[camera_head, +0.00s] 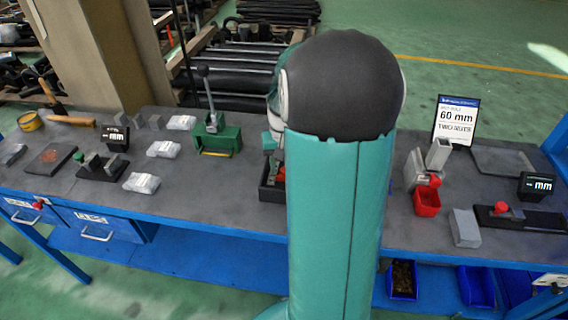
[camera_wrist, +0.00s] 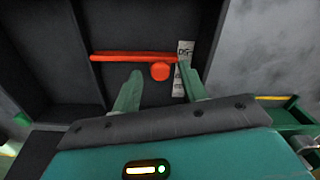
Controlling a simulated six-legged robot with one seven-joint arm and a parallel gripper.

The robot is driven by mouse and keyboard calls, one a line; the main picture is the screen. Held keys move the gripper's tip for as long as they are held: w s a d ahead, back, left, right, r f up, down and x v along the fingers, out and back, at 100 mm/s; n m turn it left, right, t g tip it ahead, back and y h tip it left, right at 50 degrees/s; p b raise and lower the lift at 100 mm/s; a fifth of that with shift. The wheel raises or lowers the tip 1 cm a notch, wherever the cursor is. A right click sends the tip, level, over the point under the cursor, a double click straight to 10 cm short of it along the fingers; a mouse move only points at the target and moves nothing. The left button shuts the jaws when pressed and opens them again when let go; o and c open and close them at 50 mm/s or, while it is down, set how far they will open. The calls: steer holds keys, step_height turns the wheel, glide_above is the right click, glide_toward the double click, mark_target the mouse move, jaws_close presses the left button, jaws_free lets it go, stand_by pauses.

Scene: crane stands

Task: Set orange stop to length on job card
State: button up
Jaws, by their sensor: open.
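A job card (camera_head: 457,120) stands upright at the back right of the bench and reads "60 mm". In the wrist view, an orange bar (camera_wrist: 120,56) and a round orange piece (camera_wrist: 160,71) lie in a dark tray (camera_wrist: 50,75). I cannot tell if they are joined, or if either is the orange stop. My gripper (camera_wrist: 159,80) is open above the tray, with the round piece seen between its fingertips. Whether the fingers touch it is unclear. In the head view my arm hides the gripper and most of the tray (camera_head: 268,190).
A green press (camera_head: 216,135) stands left of the tray. At right are a red bin (camera_head: 427,201), a grey block (camera_head: 465,228), a black fixture with a red knob (camera_head: 530,218) and an "mm" display (camera_head: 537,186). Wrapped packs (camera_head: 142,183) lie at left.

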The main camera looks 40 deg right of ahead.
jaws_close()
steer(key=shift+w+d, duration=0.65)
steer(key=shift+d, duration=0.2)
jaws_free()
steer(key=shift+r, duration=0.1)
step_height(320, 180, up, 14)
steer(key=shift+f, duration=0.2)
